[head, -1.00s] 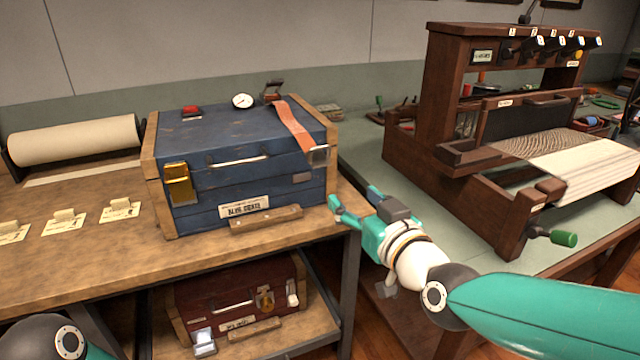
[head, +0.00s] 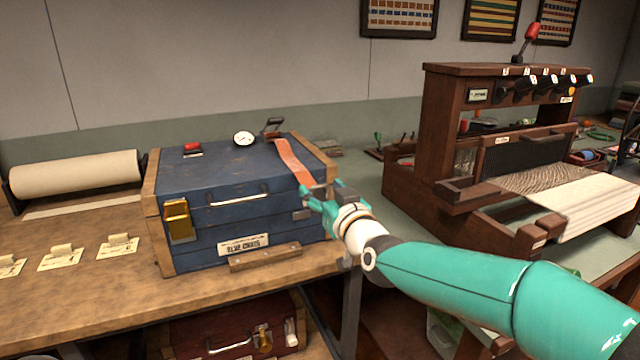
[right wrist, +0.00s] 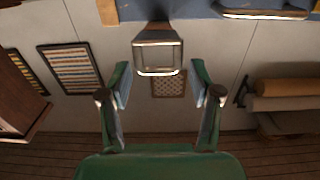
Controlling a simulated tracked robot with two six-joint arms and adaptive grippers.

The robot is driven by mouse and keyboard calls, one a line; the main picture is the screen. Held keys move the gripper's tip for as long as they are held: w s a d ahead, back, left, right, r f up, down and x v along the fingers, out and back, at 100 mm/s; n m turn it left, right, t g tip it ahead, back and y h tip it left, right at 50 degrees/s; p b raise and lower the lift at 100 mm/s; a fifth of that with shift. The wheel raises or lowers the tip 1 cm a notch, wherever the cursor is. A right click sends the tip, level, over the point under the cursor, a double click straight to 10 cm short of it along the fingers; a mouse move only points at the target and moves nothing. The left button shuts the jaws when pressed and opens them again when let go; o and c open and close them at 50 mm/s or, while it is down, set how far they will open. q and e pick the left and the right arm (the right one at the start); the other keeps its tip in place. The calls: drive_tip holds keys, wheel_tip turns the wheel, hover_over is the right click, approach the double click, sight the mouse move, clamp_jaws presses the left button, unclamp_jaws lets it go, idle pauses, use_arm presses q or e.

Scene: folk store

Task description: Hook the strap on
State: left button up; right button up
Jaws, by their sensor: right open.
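The orange strap (head: 292,160) lies over the right part of the lid of the blue chest (head: 200,215) and runs down toward the front edge. Its metal buckle end shows in the right wrist view (right wrist: 158,56), just ahead of and roughly centred between my fingertips. My right gripper (head: 318,192) is open at the buckle and partly covers it in the head view; no grip on it shows. A small grey metal plate (head: 302,214) sits on the chest front just below. My left gripper is out of view.
The chest stands on a wooden bench (head: 100,290) with a paper roll (head: 75,173) and paper tags at left. A dark red chest (head: 185,335) is on the shelf below. A wooden loom (head: 440,130) stands on the green table at right.

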sight(311, 180)
drive_tip(key=shift+x, duration=1.1)
clamp_jaws()
